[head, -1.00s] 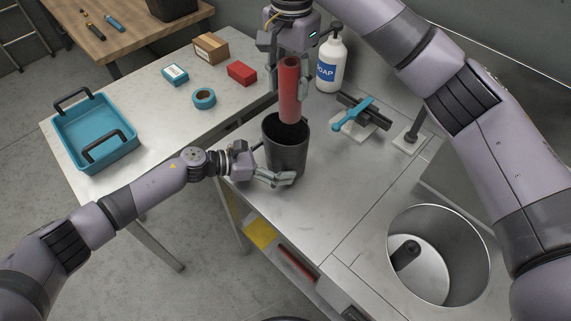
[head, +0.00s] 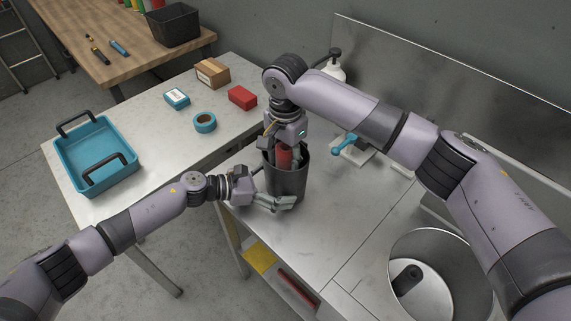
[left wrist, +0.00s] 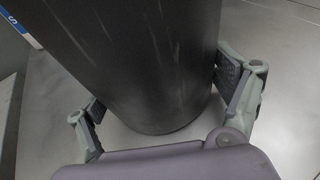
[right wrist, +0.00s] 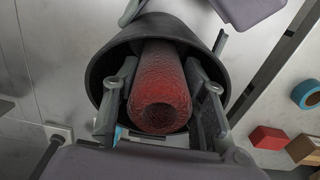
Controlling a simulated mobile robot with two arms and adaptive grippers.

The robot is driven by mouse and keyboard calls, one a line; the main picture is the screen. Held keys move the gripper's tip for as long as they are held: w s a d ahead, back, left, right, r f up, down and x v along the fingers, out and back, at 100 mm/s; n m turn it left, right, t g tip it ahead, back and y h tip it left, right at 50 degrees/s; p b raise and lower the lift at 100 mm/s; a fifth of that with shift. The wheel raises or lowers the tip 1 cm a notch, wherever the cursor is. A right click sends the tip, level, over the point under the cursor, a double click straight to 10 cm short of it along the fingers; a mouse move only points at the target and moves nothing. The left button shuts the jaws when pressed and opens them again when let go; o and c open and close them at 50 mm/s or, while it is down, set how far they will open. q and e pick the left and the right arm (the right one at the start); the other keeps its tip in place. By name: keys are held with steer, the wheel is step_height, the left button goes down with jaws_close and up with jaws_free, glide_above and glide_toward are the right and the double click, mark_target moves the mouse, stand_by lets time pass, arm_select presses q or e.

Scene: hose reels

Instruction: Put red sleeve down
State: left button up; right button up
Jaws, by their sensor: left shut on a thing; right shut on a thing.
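The red sleeve (head: 284,158) is down inside the dark cup (head: 288,184), with its upper part showing. My right gripper (head: 285,155) points down into the cup and is shut on the red sleeve. In the right wrist view the sleeve (right wrist: 160,95) sits between both fingers, inside the cup's rim (right wrist: 93,72). My left gripper (head: 285,203) is shut on the cup near its base. In the left wrist view its fingers (left wrist: 160,100) lie on both sides of the cup wall (left wrist: 145,60). The sleeve's lower end in the cup is hidden.
A blue clamp handle (head: 345,145) and the soap bottle (head: 334,72) stand behind, partly covered by my right arm. A round steel basin (head: 470,265) is at right. A red box (head: 242,97), blue tape (head: 204,122) and a teal tray (head: 95,158) are on the left table.

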steer(key=shift+f, duration=1.25)
steer(key=shift+f, duration=0.15)
steer(key=o, duration=0.9)
step_height(320, 180, up, 12)
steer(key=shift+r, duration=0.2)
arm_select(q)
steer(key=o, duration=0.7)
